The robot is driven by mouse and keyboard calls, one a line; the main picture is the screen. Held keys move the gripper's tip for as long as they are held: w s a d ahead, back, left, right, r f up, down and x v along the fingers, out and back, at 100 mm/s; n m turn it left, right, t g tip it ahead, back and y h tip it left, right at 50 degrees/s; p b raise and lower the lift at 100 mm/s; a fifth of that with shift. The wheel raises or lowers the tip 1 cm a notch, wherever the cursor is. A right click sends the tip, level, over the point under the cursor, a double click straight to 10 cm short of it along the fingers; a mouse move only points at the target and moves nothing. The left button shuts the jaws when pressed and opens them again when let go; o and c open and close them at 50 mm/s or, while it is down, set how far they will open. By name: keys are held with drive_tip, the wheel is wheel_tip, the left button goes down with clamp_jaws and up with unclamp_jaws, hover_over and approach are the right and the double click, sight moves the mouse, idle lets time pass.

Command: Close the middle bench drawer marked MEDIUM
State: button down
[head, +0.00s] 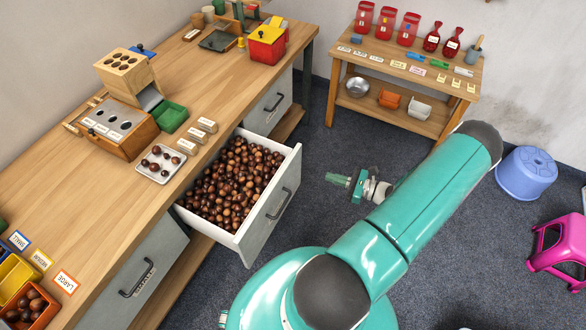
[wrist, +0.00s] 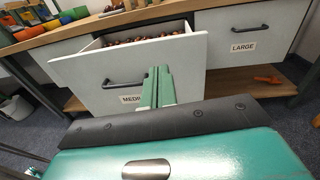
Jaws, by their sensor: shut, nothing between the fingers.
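The middle bench drawer (head: 270,203) is pulled open and full of brown chestnuts (head: 232,183). Its grey front has a dark bar handle (head: 278,203). In the wrist view the drawer front (wrist: 185,65) faces me, with its handle (wrist: 124,84) and a label partly hidden behind my gripper, reading "MEDI". My gripper (head: 334,179) is shut and empty, out in front of the drawer and apart from it in the head view. In the wrist view my gripper (wrist: 158,75) overlaps the drawer front right of the handle; touching cannot be told there.
The drawer marked LARGE (wrist: 243,40) and the other neighbour (head: 138,278) are shut. On the bench stand a wooden sorter (head: 118,128), a white tray (head: 170,172) and a green bin (head: 172,117). A side table (head: 400,103), blue tub (head: 526,172) and pink stool (head: 562,245) stand right. Dark floor lies clear between.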

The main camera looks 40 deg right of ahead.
drive_tip(key=f+m+t, duration=0.1)
approach(291, 163)
drive_tip(key=shift+h, duration=0.4)
drive_tip(key=x, duration=0.6)
drive_tip(key=shift+w+a+r, duration=0.15)
drive_tip(key=shift+w+a, duration=0.15)
drive_tip(key=shift+a, duration=0.05)
drive_tip(key=x, duration=2.7)
drive_tip(key=shift+w+r, duration=0.25)
drive_tip(key=shift+w, duration=0.1)
drive_tip(key=shift+w+a, duration=0.1)
